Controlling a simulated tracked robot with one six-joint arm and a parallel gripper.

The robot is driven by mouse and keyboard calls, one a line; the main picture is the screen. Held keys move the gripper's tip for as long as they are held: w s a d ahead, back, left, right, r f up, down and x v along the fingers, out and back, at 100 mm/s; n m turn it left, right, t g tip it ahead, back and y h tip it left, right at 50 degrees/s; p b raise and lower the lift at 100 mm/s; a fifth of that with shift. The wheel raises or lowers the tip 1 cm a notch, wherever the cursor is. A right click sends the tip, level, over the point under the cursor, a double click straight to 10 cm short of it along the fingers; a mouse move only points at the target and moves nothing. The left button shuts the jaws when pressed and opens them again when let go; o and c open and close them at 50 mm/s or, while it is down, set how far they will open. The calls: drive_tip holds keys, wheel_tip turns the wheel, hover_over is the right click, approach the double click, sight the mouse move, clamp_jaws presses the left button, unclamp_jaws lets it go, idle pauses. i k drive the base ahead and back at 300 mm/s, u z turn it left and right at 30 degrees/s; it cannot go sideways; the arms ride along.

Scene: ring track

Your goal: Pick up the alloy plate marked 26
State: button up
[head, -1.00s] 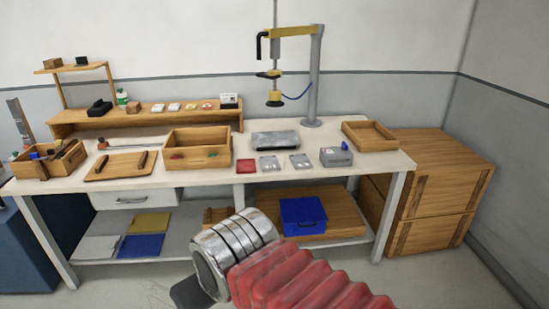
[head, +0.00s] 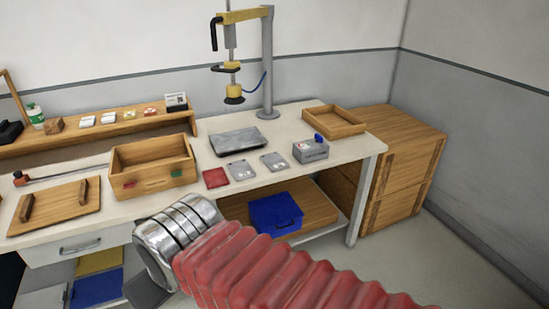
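Two small grey alloy plates lie flat on the white workbench in the head view, a left one (head: 241,170) and a right one (head: 273,161). Each has small marks on it, too small to read, so I cannot tell which is 26. A red plate (head: 215,178) lies just left of them. My arm, with red bellows and a silver wrist, reaches in from the lower right, in front of the bench. At its end a dark part of my gripper (head: 146,290) shows low at the left, below the bench top. Its fingers are not clearly visible. The plates are apart from it.
A wooden box (head: 153,167) stands left of the plates, a grey box with a blue knob (head: 310,151) right. Behind are a grey slab (head: 237,142) and a press (head: 268,70). A wooden tray (head: 334,121) sits at the right end. A blue case (head: 275,215) is on the lower shelf.

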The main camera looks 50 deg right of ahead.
sight(273, 161)
drive_tip(key=z, duration=0.55)
drive_tip(key=i, duration=0.9)
drive_tip(key=z, duration=0.55)
